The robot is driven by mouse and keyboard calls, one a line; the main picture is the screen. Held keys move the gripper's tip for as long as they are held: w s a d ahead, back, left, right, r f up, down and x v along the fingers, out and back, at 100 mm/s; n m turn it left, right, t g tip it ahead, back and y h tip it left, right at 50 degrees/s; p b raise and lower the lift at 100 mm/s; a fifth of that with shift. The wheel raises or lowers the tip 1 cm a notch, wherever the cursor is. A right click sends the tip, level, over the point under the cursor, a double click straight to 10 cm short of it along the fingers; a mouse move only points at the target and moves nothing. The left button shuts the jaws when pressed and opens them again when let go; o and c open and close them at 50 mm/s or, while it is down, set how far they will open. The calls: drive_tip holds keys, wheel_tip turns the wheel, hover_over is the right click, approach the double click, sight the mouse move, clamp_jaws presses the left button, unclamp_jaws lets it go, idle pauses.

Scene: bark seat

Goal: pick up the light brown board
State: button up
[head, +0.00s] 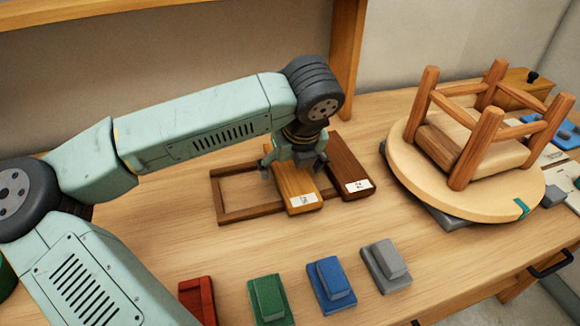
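My gripper (292,168) is above the board's far part, pointing down. Its fingers are spread, one near each long side of the board. I cannot tell whether they touch it. My wrist hides the board's far end. A darker brown board (347,163), also labelled, lies close by on the right.
Red (198,298), green (268,298), blue (331,285) and grey (386,265) blocks line the front. An upturned stool (470,190) stands at right. A wooden post (347,60) rises behind my wrist.

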drive_tip(key=shift+f, duration=0.15)
drive_tip(key=c, duration=1.4)
